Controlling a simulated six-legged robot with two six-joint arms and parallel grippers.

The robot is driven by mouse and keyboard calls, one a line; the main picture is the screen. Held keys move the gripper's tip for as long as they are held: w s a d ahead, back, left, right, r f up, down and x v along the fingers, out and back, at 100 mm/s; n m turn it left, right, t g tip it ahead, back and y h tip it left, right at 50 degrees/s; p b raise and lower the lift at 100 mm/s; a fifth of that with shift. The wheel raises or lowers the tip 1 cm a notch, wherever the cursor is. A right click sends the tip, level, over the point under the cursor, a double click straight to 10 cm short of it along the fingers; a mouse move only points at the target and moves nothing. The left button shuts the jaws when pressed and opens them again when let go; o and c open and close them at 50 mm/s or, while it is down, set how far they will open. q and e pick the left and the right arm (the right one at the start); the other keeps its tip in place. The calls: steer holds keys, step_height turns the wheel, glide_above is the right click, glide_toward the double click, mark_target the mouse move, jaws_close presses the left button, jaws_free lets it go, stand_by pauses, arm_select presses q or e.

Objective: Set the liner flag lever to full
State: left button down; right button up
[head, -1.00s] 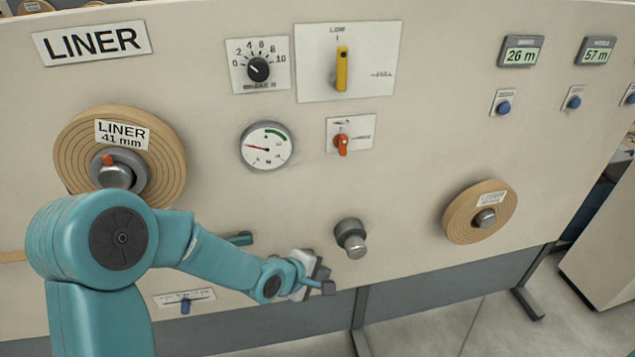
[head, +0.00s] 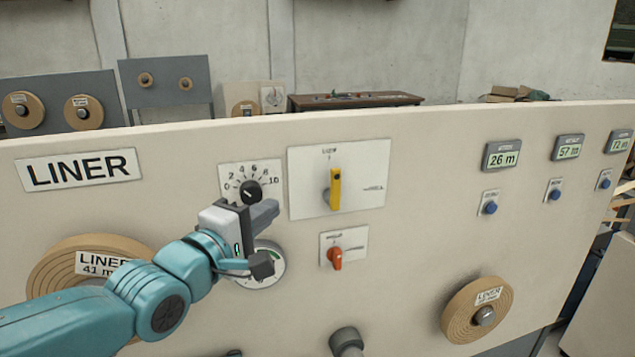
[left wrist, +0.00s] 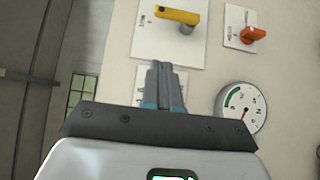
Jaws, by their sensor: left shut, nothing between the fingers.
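The yellow flag lever (head: 336,188) is on a white plate (head: 368,162) on the beige panel. It stands upright, pointing at the LOW mark at the top; a second, small mark to its right is hard to read. The lever also shows at the top of the left wrist view (left wrist: 177,15). My left gripper (head: 268,211) is shut and empty, in front of the panel, left of the lever and a little below it. In the left wrist view its closed fingers (left wrist: 164,80) point toward the lever's plate, apart from the lever. My right gripper is out of view.
A dial knob (head: 250,190) sits just above my left gripper, and a round gauge (head: 270,275) is partly hidden below it. A red-orange switch (head: 336,257) is under the lever's plate. Liner rolls (head: 460,312) stick out lower down.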

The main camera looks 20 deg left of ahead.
arm_select(q)
steer(key=p, duration=0.4)
glide_toward(335, 190)
steer(key=w+a+r, duration=0.2)
steer(key=w+a, duration=0.2)
steer(key=w+d, duration=0.1)
steer(key=w+d+p, duration=0.1)
steer(key=d, duration=0.1)
steer(key=shift+w+d, duration=0.2)
steer(key=shift+d, duration=0.15)
steer(key=shift+w+d+r, duration=0.1)
steer(key=shift+d, duration=0.05)
